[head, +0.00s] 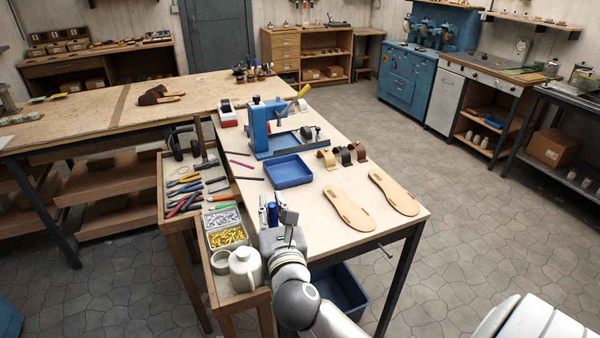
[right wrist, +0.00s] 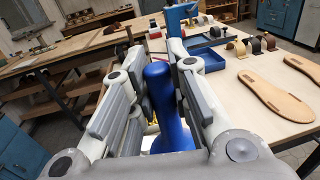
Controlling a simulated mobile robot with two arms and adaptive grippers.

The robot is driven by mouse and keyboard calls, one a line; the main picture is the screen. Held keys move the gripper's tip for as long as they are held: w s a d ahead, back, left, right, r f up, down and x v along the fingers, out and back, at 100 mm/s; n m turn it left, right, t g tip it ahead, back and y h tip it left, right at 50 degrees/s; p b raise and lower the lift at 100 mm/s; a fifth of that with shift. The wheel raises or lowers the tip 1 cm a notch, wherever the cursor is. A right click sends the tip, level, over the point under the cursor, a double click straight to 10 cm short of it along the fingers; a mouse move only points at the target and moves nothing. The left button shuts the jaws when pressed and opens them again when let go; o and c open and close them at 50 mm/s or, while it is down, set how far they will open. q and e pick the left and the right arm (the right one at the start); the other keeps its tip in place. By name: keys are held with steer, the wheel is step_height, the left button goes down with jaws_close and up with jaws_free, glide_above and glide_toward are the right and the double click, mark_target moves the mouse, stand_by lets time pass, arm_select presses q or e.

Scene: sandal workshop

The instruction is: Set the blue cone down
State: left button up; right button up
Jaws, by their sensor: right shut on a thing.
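The blue cone (right wrist: 170,115) is upright between the fingers of my right gripper (right wrist: 158,75), with a rounded top and a wider lower part. In the head view only a small part of the blue cone (head: 272,213) shows beside the fingers of my right gripper (head: 277,212), which is shut on it. They are at the near left part of the worktable (head: 340,228), close to the tool tray. The cone's base is hidden, so I cannot tell whether it touches the table. My left gripper is not in view.
Two tan soles (head: 348,211) (head: 394,192) lie right of the gripper. A blue tray (head: 288,171) and a blue press (head: 262,125) are farther back. Left is the wooden tray with tools, bins of silver (head: 224,217) and gold pieces (head: 227,236), and a white jug (head: 245,268).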

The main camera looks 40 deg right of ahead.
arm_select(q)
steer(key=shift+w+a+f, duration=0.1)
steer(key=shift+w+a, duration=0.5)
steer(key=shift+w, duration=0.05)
arm_select(e)
steer(key=w+d+f, duration=0.9)
steer(key=f, duration=0.3)
steer(key=shift+d+f, duration=0.2)
steer(key=shift+f, duration=0.15)
steer(key=shift+f+b, duration=0.2)
steer(key=shift+b, duration=0.15)
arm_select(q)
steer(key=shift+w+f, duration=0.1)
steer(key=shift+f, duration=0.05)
arm_select(e)
steer(key=o, duration=0.9)
steer(key=shift+c, duration=0.2)
steer(key=shift+r, duration=0.15)
